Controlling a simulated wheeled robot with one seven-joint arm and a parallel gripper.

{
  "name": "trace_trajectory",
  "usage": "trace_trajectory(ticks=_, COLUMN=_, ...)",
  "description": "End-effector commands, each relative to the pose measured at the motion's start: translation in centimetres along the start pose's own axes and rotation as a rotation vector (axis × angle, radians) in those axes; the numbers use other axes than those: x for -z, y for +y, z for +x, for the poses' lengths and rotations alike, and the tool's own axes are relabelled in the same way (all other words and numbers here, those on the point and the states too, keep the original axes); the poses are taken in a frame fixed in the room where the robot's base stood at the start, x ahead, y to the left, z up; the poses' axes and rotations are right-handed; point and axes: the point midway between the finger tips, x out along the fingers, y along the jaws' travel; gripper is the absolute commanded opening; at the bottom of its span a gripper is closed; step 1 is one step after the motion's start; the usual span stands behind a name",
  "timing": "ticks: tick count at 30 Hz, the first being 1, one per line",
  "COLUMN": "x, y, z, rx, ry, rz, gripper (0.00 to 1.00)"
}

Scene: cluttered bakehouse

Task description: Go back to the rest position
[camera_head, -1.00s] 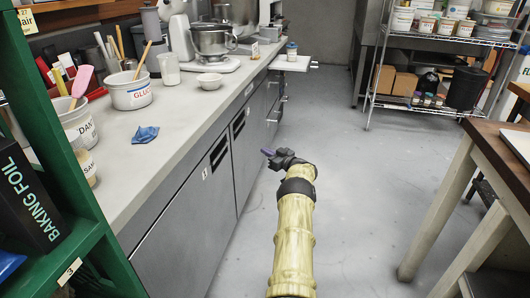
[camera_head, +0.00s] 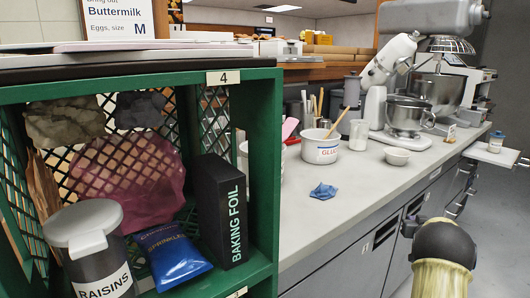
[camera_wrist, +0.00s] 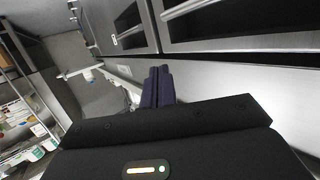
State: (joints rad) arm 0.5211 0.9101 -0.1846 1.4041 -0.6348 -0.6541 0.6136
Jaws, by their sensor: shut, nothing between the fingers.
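My gripper (camera_wrist: 159,74) shows in the wrist view with its two dark purple fingers together and nothing between them. It points along the steel cabinet fronts (camera_wrist: 240,22), apart from them. In the head view my pale yellow arm with its black joint is at the bottom right, in front of the counter drawers. The gripper itself is mostly hidden behind that joint there.
A green shelf unit (camera_head: 262,150) stands close on the left, holding a raisins tub (camera_head: 95,255), a sprinkles bag (camera_head: 170,252) and a baking foil box (camera_head: 222,210). The counter (camera_head: 350,205) bears a blue cloth (camera_head: 323,191), a small bowl (camera_head: 397,156) and mixers. An open drawer (camera_head: 492,154) juts out at the far right.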

Motion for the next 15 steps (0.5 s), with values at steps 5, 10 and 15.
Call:
trace_trajectory(ticks=5, x=0.1, y=-6.5, z=-4.2, rx=-0.040, ry=-0.157, rz=0.012, gripper=0.00)
trace_trajectory(ticks=10, x=-1.3, y=-12.0, z=-9.4, rx=-0.046, ry=-0.318, rz=0.007, gripper=0.00)
trace_trajectory(ticks=15, x=-3.3, y=-16.8, z=-15.3, rx=-0.023, ry=-0.478, rz=-0.015, gripper=0.00)
